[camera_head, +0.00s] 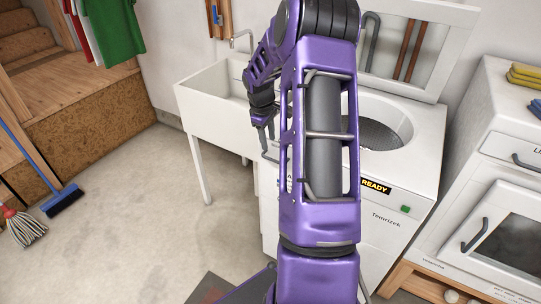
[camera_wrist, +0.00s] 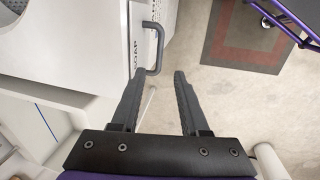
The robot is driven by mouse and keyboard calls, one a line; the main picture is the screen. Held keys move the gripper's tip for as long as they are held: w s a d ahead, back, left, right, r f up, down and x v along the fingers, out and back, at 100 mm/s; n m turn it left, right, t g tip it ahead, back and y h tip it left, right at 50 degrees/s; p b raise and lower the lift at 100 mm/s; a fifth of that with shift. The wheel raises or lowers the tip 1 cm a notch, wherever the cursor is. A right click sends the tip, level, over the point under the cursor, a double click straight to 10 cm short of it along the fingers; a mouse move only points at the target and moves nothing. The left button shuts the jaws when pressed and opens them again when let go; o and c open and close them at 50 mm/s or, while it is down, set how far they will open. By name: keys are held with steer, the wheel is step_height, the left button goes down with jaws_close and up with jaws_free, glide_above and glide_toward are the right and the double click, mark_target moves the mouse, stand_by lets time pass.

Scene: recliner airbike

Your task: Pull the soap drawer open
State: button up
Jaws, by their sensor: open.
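The soap drawer (camera_wrist: 137,35) shows at the upper left of the wrist view as a light front marked SOAP. Its dark bar handle (camera_wrist: 157,48) stands out from the front. My gripper (camera_wrist: 160,74) is open and empty, with its fingertips just short of the handle. The handle's end is close to the left fingertip; I cannot tell whether they touch. In the head view my gripper (camera_head: 268,140) is beside the left front of the white washer (camera_head: 390,225), and my arm hides most of the drawer side.
A white sink (camera_head: 205,110) stands left of the washer. A white cabinet (camera_head: 490,200) with handles stands to the right. The washer's lid (camera_head: 430,50) is raised. A broom (camera_head: 60,200) and a mop (camera_head: 22,225) are at the far left. The floor between is clear, with a dark mat (camera_wrist: 245,35).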

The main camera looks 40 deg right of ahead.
mark_target(271, 159)
steer(key=f, duration=0.2)
steer(key=d+f, duration=0.1)
steer(key=f, duration=0.5)
steer(key=shift+w+d+f, duration=0.1)
steer(key=shift+w+d, duration=0.15)
steer(key=shift+w, duration=0.1)
jaws_close()
stand_by(0.9)
